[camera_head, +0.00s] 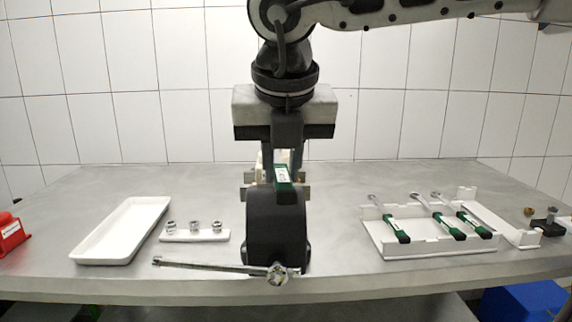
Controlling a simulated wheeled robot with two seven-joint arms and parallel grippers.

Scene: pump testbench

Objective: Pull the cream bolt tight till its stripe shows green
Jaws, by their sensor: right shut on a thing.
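My right gripper (283,165) hangs in the middle, its arm coming in from the upper right. It is shut on a green-handled wrench (284,183), whose handle end with a white label points towards me. The wrench's far end is hidden behind the gripper. No bolt stripe can be made out. My left gripper is out of view.
A metal bar (200,264) sticks out left from the pump's front near the table edge. A white tray (82,250) and a strip with sockets (195,237) stand left. A white rack (385,248) with several green-handled wrenches stands right. A red box (11,236) is far left.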

